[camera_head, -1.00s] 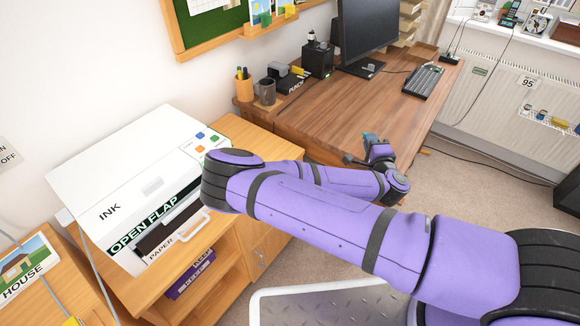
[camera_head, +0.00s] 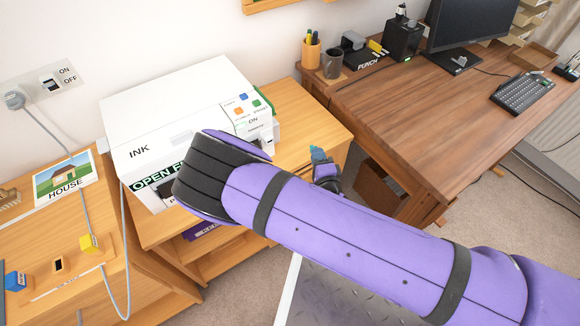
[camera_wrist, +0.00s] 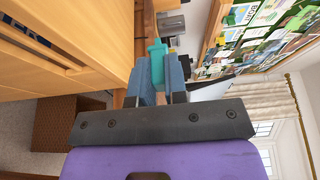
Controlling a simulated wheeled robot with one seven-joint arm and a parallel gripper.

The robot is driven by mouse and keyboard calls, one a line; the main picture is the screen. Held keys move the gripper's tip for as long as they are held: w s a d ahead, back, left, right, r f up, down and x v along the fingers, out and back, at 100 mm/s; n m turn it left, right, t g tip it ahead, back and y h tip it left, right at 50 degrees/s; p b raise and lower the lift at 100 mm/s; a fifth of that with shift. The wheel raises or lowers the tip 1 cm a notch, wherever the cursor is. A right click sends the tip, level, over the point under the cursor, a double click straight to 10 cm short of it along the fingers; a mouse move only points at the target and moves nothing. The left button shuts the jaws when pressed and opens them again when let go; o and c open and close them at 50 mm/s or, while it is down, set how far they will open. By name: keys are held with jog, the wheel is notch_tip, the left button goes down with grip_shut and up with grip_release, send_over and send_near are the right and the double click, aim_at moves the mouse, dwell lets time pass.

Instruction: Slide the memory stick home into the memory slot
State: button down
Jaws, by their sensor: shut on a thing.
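My gripper (camera_head: 323,166) is shut on the teal memory stick (camera_head: 318,154), to the right of the printer and over the cabinet's front right edge. In the wrist view, the stick (camera_wrist: 157,58) stands out between the two blue-grey fingers of my gripper (camera_wrist: 159,78), its far end free and pointing away from the wrist. The white printer (camera_head: 165,105) stands on the wooden cabinet. A small dark opening (camera_head: 268,143) shows on its right front, below the coloured buttons. I cannot tell whether this is the memory slot. My arm hides part of the printer's front.
The wooden desk (camera_head: 430,120) with keyboard (camera_head: 522,94), monitor, mug (camera_head: 332,63) and pen pot is at the right. The cabinet top (camera_head: 300,112) is clear right of the printer. A cable (camera_head: 122,250) hangs left of the printer. A yellow block (camera_head: 90,244) lies at the left.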

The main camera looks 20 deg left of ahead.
jog(key=n+y, duration=0.1)
send_near(271, 139)
jog(key=d, duration=0.3)
jog(key=shift+w+d+f+g, duration=0.1)
jog(key=shift+w+f+g, duration=0.1)
jog(key=shift+f+g, duration=0.2)
jog(key=shift+w+a, duration=1.9)
jog(key=shift+a, duration=0.2)
jog(key=shift+w+a, duration=0.8)
jog(key=shift+a, duration=0.1)
jog(key=c, duration=1.1)
grip_release()
